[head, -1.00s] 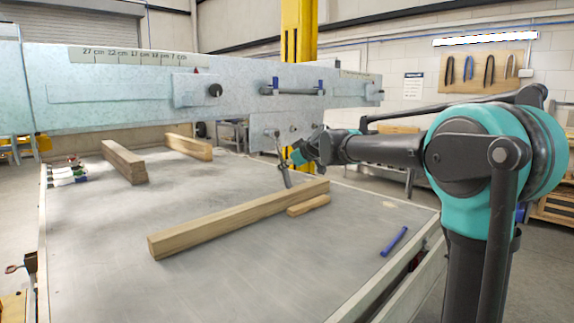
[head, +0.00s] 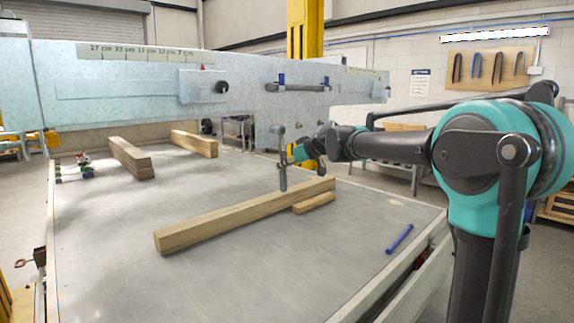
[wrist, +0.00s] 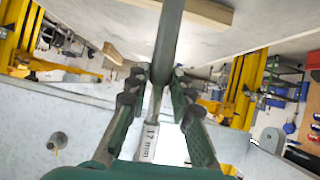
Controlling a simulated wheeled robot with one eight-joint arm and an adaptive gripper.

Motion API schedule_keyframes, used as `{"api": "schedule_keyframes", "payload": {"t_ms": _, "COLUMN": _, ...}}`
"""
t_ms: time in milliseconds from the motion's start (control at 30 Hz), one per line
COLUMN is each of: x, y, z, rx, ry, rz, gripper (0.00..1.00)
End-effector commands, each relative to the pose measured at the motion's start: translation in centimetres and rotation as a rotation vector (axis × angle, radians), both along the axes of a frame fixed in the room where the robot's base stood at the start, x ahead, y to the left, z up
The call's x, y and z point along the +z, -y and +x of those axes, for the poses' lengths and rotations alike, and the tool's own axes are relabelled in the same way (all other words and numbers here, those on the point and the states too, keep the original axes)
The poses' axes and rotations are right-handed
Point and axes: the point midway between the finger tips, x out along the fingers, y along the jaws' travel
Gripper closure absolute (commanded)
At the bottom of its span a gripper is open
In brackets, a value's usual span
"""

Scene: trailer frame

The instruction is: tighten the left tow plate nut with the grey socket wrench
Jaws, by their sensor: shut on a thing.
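My gripper (head: 289,158) is shut around the handle of the grey socket wrench (head: 282,178), below the large grey beam. The wrench stands nearly upright, with its head up against the tow plate (head: 266,142). The head covers the left nut's place, so I cannot see the nut or how well the socket sits on it. Another fastener (head: 298,128) shows on the plate to the right. In the wrist view the green fingers of my gripper (wrist: 158,84) close on the dark wrench shaft (wrist: 169,40). A "17 mm" label (wrist: 150,140) shows between them.
A long timber (head: 230,220) and a short wood block (head: 314,203) lie on the grey deck (head: 120,235) below the wrench. A blue rod (head: 400,238) lies at the right. Two more timbers (head: 130,158) lie at the back left.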

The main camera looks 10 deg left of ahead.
Motion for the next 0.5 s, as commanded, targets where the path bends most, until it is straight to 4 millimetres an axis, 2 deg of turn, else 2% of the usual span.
{"api": "schedule_keyframes", "payload": {"t_ms": 233, "x": 0.0, "y": -0.1, "z": -0.2, "rx": 0.000, "ry": -0.014, "rz": 0.011, "gripper": 1.00}}
{"api": "schedule_keyframes", "payload": {"t_ms": 500, "x": 0.1, "y": -1.1, "z": -1.3, "rx": 0.000, "ry": -0.114, "rz": 0.090, "gripper": 1.00}}
